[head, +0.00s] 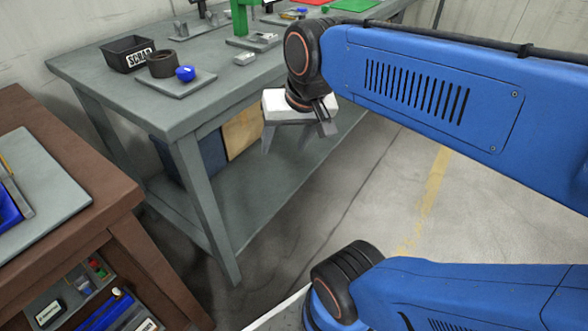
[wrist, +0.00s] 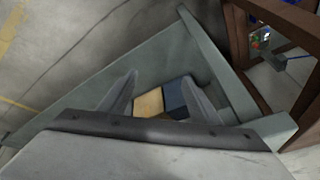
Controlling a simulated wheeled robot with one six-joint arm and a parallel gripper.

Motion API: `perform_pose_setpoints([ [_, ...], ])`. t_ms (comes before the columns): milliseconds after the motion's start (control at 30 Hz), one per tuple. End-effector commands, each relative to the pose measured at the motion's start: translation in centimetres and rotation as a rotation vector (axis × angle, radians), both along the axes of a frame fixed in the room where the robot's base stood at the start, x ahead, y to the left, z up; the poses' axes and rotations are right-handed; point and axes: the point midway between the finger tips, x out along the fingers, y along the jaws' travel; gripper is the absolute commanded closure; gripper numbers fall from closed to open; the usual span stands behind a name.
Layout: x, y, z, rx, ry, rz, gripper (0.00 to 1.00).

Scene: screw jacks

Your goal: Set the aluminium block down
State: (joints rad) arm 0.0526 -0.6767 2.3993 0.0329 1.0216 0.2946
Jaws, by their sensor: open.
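My gripper (head: 287,142) hangs in front of the grey workbench (head: 212,108), beyond its front edge and pointing down. Its two fingers are apart with nothing between them; in the wrist view the open fingers (wrist: 156,84) show over the bench's lower shelf. A small light grey block (head: 245,58) lies on the bench top near the front edge, to the left of my gripper. It may be the aluminium block, but it is too small to be sure. No block shows in the wrist view.
A black SCRAP bin (head: 127,54), a dark ring (head: 163,64) and a blue knob-like piece (head: 185,73) are on the bench's left end. A green stand (head: 240,18) is behind. Tan (head: 242,131) and dark blue panels lean underneath. A brown bench (head: 98,195) is at left.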

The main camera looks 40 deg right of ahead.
Motion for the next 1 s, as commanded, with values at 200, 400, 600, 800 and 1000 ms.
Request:
perform_pose_setpoints([
  [200,-3.7,0.7,-4.5,-0.127,-0.014,0.279,0.43],
  [400,-4.3,0.7,-5.3,-0.153,-0.017,0.336,0.43],
  [600,-4.3,0.7,-5.2,-0.152,-0.017,0.333,0.43],
  [800,-4.3,0.7,-5.2,-0.151,-0.017,0.332,0.43],
  [1000,-4.3,0.7,-5.2,-0.151,-0.017,0.331,0.43],
])
